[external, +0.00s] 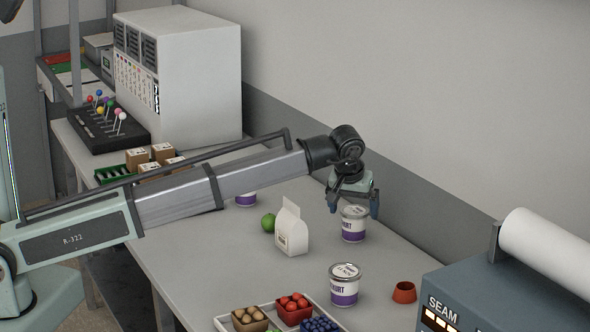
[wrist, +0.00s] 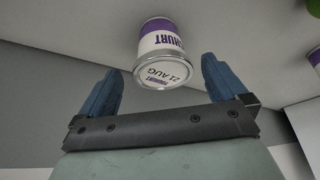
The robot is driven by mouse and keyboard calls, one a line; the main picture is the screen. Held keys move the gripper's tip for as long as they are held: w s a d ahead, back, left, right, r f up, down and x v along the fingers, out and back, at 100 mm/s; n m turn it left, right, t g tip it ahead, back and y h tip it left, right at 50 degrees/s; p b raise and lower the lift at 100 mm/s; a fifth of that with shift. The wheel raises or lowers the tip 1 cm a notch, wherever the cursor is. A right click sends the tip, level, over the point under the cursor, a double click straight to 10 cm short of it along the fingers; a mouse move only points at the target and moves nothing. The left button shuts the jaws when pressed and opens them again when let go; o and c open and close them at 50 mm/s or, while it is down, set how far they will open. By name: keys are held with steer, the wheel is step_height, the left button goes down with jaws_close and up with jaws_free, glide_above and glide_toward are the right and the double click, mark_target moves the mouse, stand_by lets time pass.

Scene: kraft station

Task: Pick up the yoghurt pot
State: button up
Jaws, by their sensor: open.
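A white yoghurt pot with a purple band (external: 353,229) stands upright on the table under my gripper (external: 354,205). In the wrist view this pot (wrist: 161,42) shows its silver lid, marked "21 AUG", ahead of and between the blue fingertips of my open gripper (wrist: 157,72). The jaws are empty, with a gap visible on both sides of the pot. A second yoghurt pot (external: 344,287) stands nearer the front. A third pot (external: 246,200) is partly hidden behind my arm. A pot also shows cut off at the right edge of the wrist view (wrist: 315,59).
A white carton (external: 292,231) and a green fruit (external: 268,222) stand left of the pot. A tray (external: 222,322) of punnets and a small terracotta cup (external: 404,292) are in front. A blue-grey sealing machine (external: 480,300) fills the right corner. The wall runs behind.

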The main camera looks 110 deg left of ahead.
mark_target(354, 210)
steer(key=shift+a+x, duration=0.15)
steer(key=shift+x, duration=1.15)
steer(key=shift+a+x, duration=0.15)
steer(key=shift+x, duration=1.15)
steer(key=shift+s+r, duration=0.1)
steer(key=shift+r, duration=0.05)
steer(key=shift+c, duration=0.5)
steer(key=c, duration=0.9)
steer(key=shift+c, duration=0.2)
